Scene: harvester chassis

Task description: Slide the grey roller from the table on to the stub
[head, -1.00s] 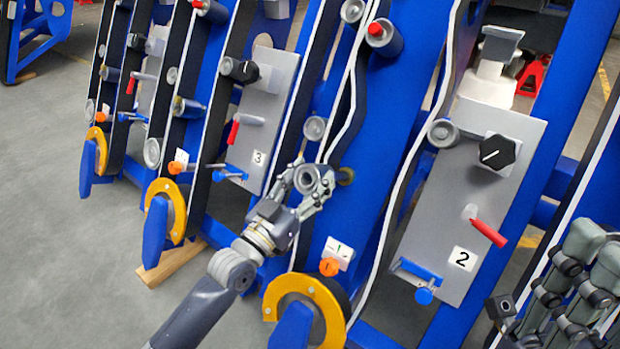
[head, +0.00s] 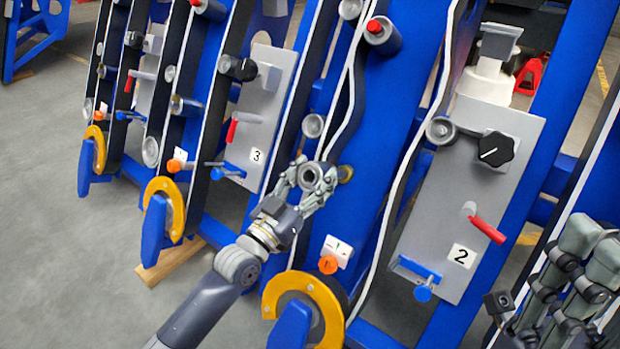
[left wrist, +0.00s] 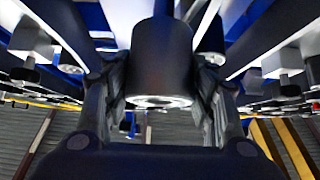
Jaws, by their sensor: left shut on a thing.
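The grey roller (head: 310,177) is held between the fingers of my left gripper (head: 312,182), in front of the blue frame of chassis 1. Its round, open end faces the head camera. In the left wrist view the roller is a dark cylinder (left wrist: 162,55) between the two fingers, with a bright ring at its lower end. A brass-coloured round part (head: 345,173), apparently the stub, shows on the blue frame just right of the roller, partly behind a finger. I cannot tell whether they touch. My right gripper (head: 545,300) is at the lower right; its jaw state is unclear.
A grey panel marked 2 (head: 462,257) with a black knob (head: 495,150) and red handle (head: 487,229) stands to the right. A red-tipped roller (head: 383,36) is above. A yellow-rimmed wheel (head: 318,290) is below my gripper. Open floor (head: 60,260) lies left.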

